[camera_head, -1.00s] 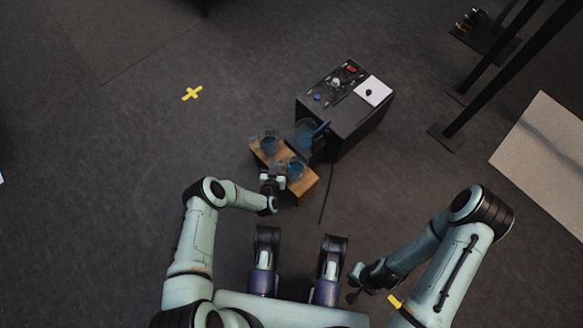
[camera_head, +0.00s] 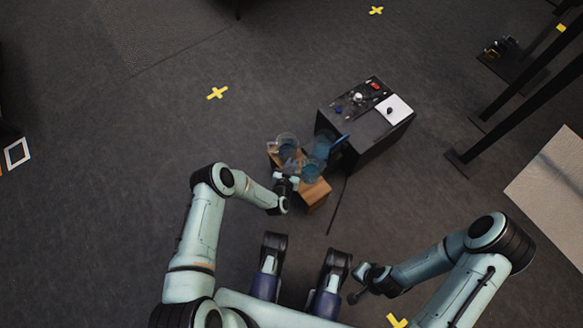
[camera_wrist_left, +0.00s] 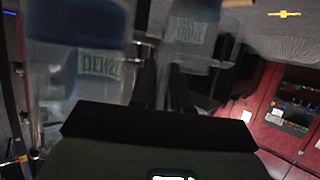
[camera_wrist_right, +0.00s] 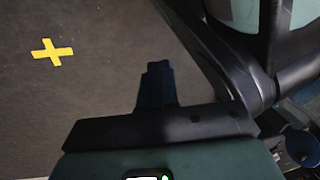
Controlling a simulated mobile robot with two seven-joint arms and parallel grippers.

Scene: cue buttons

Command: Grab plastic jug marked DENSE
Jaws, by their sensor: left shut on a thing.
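A clear jug with blue contents (camera_head: 312,170) is at the near side of the small wooden stand. My left gripper (camera_head: 290,181) is shut on it from the lower left. In the left wrist view a large, close jug (camera_wrist_left: 88,62) carries a label that reads DENSE, with a blue band above it. Whether the jug is clear of the stand is hard to tell from above. My right gripper (camera_head: 360,290) is empty, low at the right and away from the stand. Its fingers look closed together in the right wrist view (camera_wrist_right: 157,85).
The wooden stand (camera_head: 317,194) adjoins a black button box (camera_head: 371,133). Dark posts (camera_head: 490,130) rise at the right. Open floor lies left.

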